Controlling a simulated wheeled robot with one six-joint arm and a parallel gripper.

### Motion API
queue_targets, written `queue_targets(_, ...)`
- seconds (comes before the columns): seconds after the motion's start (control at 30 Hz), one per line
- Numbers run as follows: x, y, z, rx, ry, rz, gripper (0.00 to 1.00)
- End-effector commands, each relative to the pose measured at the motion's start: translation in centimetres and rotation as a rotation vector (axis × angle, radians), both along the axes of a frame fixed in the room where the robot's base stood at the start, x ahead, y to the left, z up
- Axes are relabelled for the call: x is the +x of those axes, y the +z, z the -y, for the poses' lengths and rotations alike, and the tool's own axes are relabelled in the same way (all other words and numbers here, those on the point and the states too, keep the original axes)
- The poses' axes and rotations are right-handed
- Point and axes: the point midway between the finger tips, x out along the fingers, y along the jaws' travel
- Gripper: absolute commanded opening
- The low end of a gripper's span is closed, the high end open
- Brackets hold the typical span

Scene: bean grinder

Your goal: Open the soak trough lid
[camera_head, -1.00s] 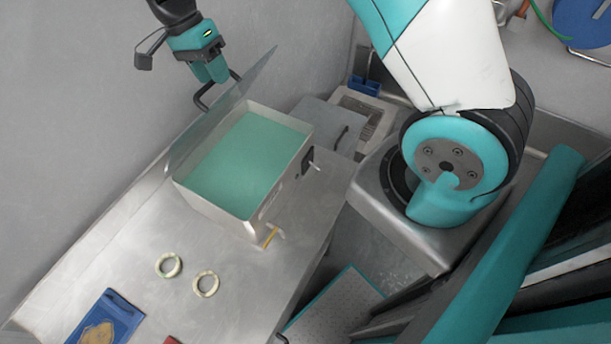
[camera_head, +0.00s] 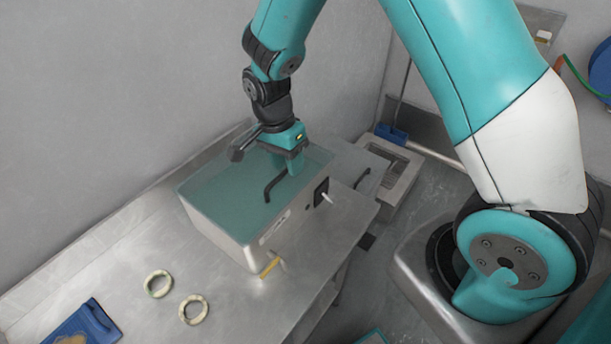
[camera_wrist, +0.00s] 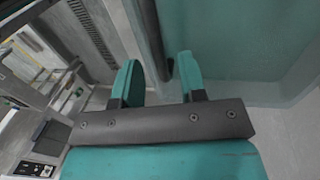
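The soak trough (camera_head: 225,236) is a pale metal box on the steel counter, with teal contents. Its clear lid (camera_head: 225,190) lies low over the top; I cannot tell whether it is fully flat. The lid's dark bar handle (camera_head: 272,187) is beside my gripper (camera_head: 293,168), which points down at the lid's right part. In the wrist view my gripper (camera_wrist: 160,75) has its two teal fingers apart, with the dark handle (camera_wrist: 156,45) showing between or just beyond them. The fingers do not look closed on it. The handle's contact with the fingers is hidden.
Two pale rings (camera_head: 158,283) lie on the counter (camera_head: 235,310) in front of the trough, with a blue tray (camera_head: 85,325) at lower left. A black switch panel (camera_head: 321,192) and yellow-tipped tap (camera_head: 270,267) stick out of the trough's front. A wall stands behind.

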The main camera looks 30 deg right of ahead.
Motion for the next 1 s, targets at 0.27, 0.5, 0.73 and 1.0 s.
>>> queue_targets(0.27,1.1,4.7,-0.4,0.001,0.000,0.006,0.38)
queue_targets(0.5,2.0,9.6,-0.8,0.001,0.000,0.006,0.38)
queue_targets(0.73,2.7,14.2,-1.1,0.001,0.001,0.005,0.38)
queue_targets(1.0,1.4,15.7,-1.6,0.050,0.163,0.016,0.38)
